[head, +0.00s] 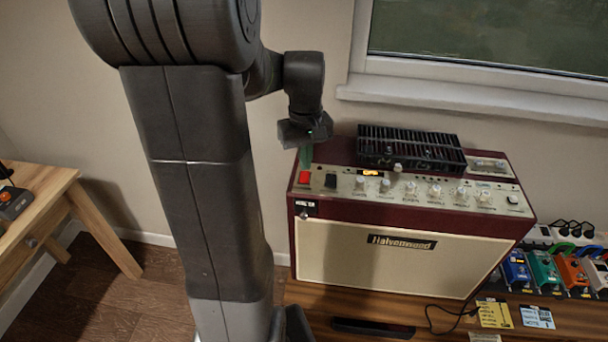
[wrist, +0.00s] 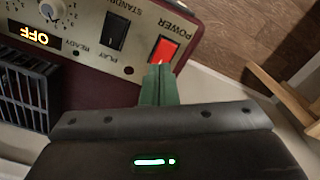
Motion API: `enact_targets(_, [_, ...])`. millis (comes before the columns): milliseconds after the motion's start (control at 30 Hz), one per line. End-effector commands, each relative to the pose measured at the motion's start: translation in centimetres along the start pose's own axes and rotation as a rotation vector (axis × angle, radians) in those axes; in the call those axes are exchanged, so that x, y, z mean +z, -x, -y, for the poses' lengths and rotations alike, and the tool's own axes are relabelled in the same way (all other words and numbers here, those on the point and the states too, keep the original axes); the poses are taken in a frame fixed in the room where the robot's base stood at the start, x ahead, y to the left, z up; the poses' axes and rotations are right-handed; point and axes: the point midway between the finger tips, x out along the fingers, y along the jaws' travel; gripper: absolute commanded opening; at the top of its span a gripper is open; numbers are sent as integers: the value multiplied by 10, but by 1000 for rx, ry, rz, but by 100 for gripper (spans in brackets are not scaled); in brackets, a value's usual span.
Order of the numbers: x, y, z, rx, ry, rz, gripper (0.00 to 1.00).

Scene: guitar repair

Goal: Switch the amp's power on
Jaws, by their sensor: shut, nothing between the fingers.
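The amp (head: 390,255) is a dark red and cream box with a control panel along its top front edge. Its red power switch (head: 304,177) is at the panel's left end. In the wrist view the red switch (wrist: 164,50) shows upside down beside the word POWER. The small amber display (wrist: 35,36) reads OFF. My gripper (head: 305,163) points down over the amp's left end, its green fingers shut and empty. In the wrist view the fingertips (wrist: 158,68) overlap the switch's near edge. I cannot tell whether they touch it.
A black standby switch (head: 330,181) sits beside the red one, with several knobs to its right. A black ribbed unit (head: 410,148) lies on top of the amp. Coloured pedals (head: 543,270) stand at the right. A wooden table (head: 50,195) is at the left.

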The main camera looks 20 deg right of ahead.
Motion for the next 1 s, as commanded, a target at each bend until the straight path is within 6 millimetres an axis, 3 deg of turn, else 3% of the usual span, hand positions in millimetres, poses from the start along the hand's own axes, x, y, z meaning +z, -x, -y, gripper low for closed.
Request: enact_targets(1000, [0, -11, 0, 0, 0, 0, 0])
